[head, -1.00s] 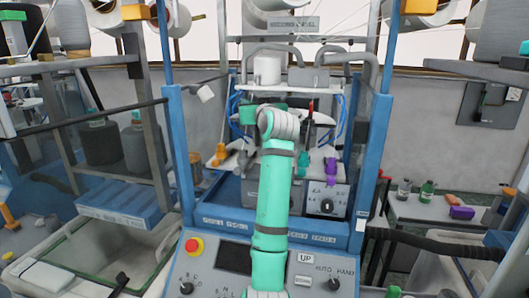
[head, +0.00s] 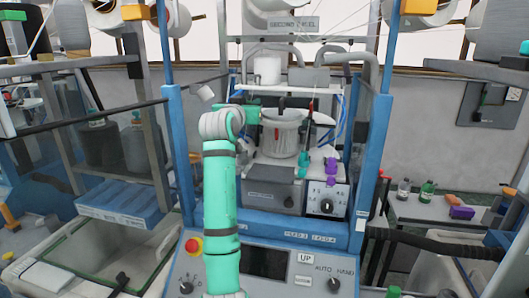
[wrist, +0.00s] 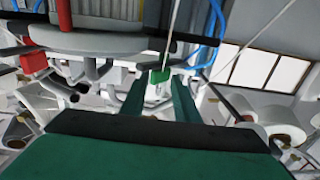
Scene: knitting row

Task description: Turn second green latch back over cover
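In the wrist view, the two dark green fingers of my gripper (wrist: 158,85) stand apart with a gap between them. A small bright green piece (wrist: 160,76) shows at the fingertips, between them in the picture. It may be a green latch, and I cannot tell whether the fingers touch it. In the head view, a teal-green part (head: 303,158) sits at the right of the round grey drum (head: 283,132), beside a purple part (head: 331,170). My arm stands left of the drum, and my fingertips are not clear there. I cannot tell which latch is the second.
Blue uprights (head: 372,150) flank the machine. A control panel (head: 265,265) with a red button (head: 194,246) is in front. In the wrist view, blue tubes (wrist: 212,35) and a red block (wrist: 33,62) are close by. A side table (head: 430,208) holds bottles.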

